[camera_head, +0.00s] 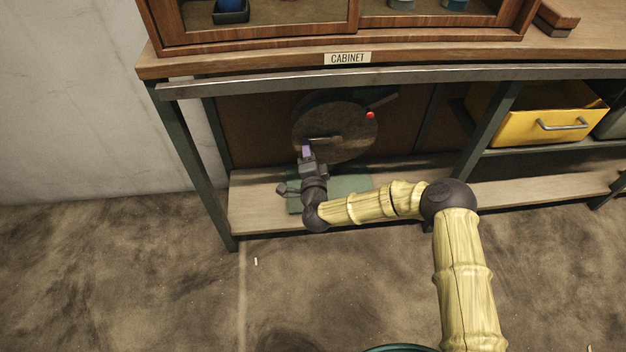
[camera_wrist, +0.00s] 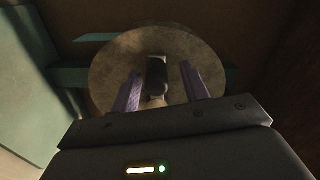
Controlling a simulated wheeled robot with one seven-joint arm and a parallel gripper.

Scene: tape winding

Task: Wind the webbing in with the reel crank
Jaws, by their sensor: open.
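The reel is a round grey-brown disc (camera_head: 345,118) standing upright on the low shelf under the cabinet; its face also fills the middle of the wrist view (camera_wrist: 112,65). A metal bar, seemingly the crank (camera_head: 325,139), lies across the disc's lower face. My gripper (camera_head: 306,150) is at the disc's lower left. In the wrist view my gripper (camera_wrist: 161,69) is open, its two purple fingers on either side of a dark handle (camera_wrist: 157,75) with a pale end. Gaps show between fingers and handle. I cannot make out the webbing.
A red knob (camera_head: 370,115) sits at the disc's right edge. A green base (camera_head: 352,183) lies below the disc on the wooden shelf (camera_head: 258,205). A table leg (camera_head: 195,165) stands left, a yellow drawer (camera_head: 540,118) right. A metal rail (camera_head: 270,84) runs above.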

